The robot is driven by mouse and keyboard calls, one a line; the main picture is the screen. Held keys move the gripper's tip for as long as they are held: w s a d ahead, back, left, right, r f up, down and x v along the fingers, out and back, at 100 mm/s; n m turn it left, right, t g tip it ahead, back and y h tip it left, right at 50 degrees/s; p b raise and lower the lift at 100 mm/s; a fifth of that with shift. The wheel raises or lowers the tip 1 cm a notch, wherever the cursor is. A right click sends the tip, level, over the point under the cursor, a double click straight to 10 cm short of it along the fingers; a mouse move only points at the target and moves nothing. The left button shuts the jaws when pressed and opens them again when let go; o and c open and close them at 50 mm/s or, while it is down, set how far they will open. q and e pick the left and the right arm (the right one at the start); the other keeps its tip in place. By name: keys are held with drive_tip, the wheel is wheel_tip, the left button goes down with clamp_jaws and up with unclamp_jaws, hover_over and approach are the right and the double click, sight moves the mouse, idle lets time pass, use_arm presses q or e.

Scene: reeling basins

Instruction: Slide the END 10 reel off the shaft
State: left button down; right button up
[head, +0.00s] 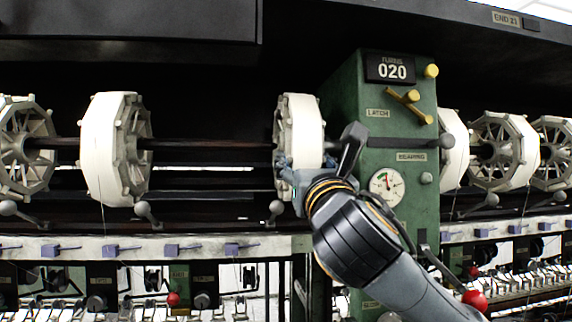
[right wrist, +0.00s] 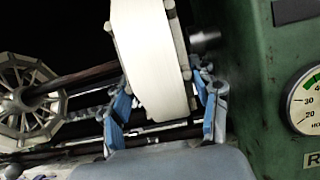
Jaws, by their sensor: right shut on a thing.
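A white reel (head: 303,135) with grey end frames sits on the dark shaft (head: 208,144), close to the left face of the green bearing housing. I cannot read a label on it, so I cannot tell if it is END 10. My right gripper (head: 289,172) is shut on this reel at its lower rim. In the right wrist view the blue-tipped fingers (right wrist: 164,103) stand on either side of the white reel (right wrist: 150,60). The shaft still passes toward the reel (right wrist: 88,76). My left gripper is not in view.
Another white reel (head: 101,149) and a bare-framed reel (head: 22,147) sit farther left. The green housing (head: 345,95) carries a 020 counter (head: 390,69), a gauge (head: 386,187) and yellow knobs (head: 408,98). A pale rail (head: 200,247) with purple clips runs below. More reels (head: 495,148) stand right.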

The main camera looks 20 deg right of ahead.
drive_tip(key=shift+s+d, duration=0.2)
drive_tip(key=shift+d, duration=0.4)
drive_tip(key=shift+a, duration=0.1)
